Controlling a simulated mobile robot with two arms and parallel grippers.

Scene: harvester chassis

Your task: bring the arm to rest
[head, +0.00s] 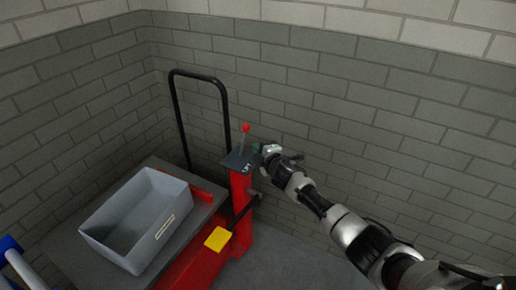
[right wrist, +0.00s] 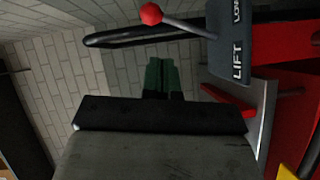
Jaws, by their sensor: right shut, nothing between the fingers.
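My right arm reaches in from the lower right of the head view. Its gripper (head: 257,148) is beside the dark control plate (head: 236,162) on top of a red post. In the right wrist view the green fingers (right wrist: 160,75) are together with nothing between them. A lever with a red knob (head: 245,127) stands up from the plate. In the right wrist view the red knob (right wrist: 151,13) and the plate marked LIFT (right wrist: 232,50) are at the top and right, apart from the fingers. My left gripper is not in view.
A grey open bin (head: 118,208) sits on the dark platform (head: 60,245) of the red lift cart (head: 187,268). A black handle frame (head: 197,74) rises behind it. A yellow pad (head: 218,239) is low at the front. Brick walls close off the back and left.

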